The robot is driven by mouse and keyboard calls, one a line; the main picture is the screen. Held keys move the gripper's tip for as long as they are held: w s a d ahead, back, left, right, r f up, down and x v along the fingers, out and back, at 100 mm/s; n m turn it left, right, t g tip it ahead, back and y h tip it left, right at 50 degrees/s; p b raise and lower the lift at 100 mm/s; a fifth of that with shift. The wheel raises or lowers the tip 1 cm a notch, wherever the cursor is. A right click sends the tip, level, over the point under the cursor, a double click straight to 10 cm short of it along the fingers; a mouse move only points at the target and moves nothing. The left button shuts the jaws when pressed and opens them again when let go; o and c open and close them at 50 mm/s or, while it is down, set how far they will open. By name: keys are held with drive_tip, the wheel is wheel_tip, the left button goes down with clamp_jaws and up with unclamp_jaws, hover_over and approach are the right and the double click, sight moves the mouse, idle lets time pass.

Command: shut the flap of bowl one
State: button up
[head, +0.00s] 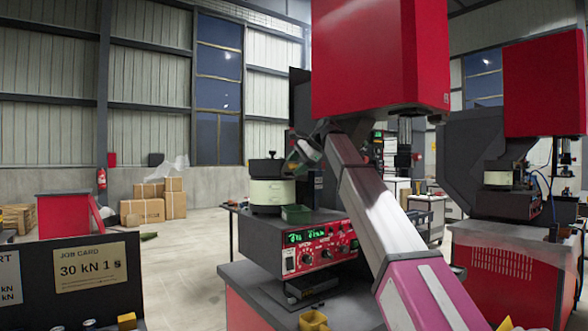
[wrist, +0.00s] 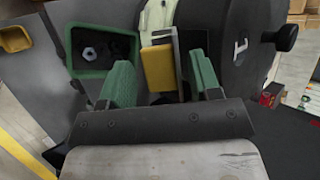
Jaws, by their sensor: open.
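The bowl feeder (head: 268,192) is a cream drum with a black lid, standing on a grey control box. In the wrist view its dark round lid (wrist: 240,62) with a black knob is at the right. A yellow tab (wrist: 157,68) beside a grey bracket (wrist: 178,45) sits at the bowl's side; it looks like the flap, but its hinge and whether it is open are unclear. My gripper (wrist: 160,62) is open, its green fingers either side of the yellow tab, with gaps visible. In the head view my gripper (head: 305,156) is right of the bowl's upper part.
The control box (head: 305,243) has green displays. A yellow bin (head: 313,321) is in front. A red machine head (head: 380,55) hangs above my arm.

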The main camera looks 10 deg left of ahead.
drive_tip(key=v, duration=0.9)
drive_tip(key=shift+s+d+r, duration=0.1)
drive_tip(key=shift+d+r, duration=0.05)
